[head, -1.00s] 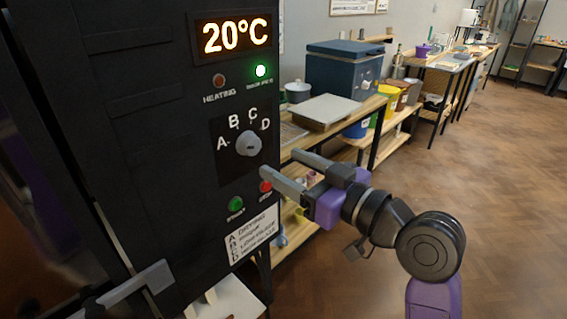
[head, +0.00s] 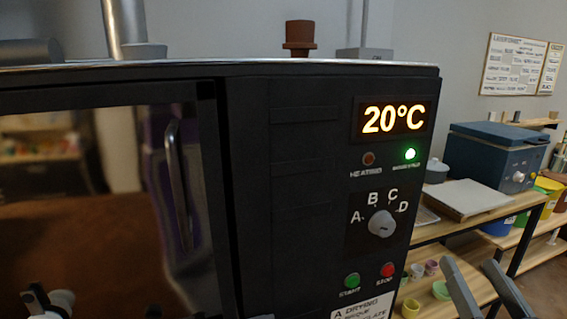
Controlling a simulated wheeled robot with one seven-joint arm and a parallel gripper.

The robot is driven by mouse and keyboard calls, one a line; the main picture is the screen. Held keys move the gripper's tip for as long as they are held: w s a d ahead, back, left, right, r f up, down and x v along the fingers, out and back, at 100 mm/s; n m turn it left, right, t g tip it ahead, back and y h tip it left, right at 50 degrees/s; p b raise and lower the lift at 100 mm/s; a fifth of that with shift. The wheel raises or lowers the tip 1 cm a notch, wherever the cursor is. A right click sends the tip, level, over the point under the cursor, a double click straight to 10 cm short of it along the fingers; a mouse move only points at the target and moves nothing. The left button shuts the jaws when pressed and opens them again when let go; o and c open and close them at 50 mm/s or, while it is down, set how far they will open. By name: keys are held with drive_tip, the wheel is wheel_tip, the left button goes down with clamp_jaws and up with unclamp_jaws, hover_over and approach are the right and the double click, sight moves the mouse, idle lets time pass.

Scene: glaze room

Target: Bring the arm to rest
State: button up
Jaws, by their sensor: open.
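My gripper (head: 488,290) shows at the lower right of the head view, cut off by the bottom edge. Its two grey fingers are apart, with nothing seen between them. It is to the right of the black kiln's control panel (head: 300,215) and appears clear of it. The rest of my arm is out of view.
The panel has a display (head: 393,118) reading 20°C, a lit green lamp (head: 410,154), a dial (head: 381,224), a green start button (head: 352,280) and a red stop button (head: 388,270). A wooden shelf bench (head: 480,222) with a blue box-shaped kiln (head: 497,150) stands behind my gripper.

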drive_tip(key=s+a+f+g+p, duration=0.1)
drive_tip(key=s+a+f+g, duration=0.1)
drive_tip(key=s+f, duration=0.4)
drive_tip(key=s+a+f+n+g+p, duration=0.1)
drive_tip(key=s+f, duration=0.4)
drive_tip(key=s, duration=1)
drive_tip(key=s+a+f+n+g+p, duration=0.1)
drive_tip(key=s+a+f, duration=0.4)
drive_tip(key=s, duration=0.6)
drive_tip(key=shift+s+a+f+g+y+p, duration=0.25)
drive_tip(key=shift+f+g+y+p, duration=0.25)
drive_tip(key=shift+f+g, duration=0.4)
drive_tip(key=shift+r, duration=0.15)
drive_tip(key=shift+c, duration=0.2)
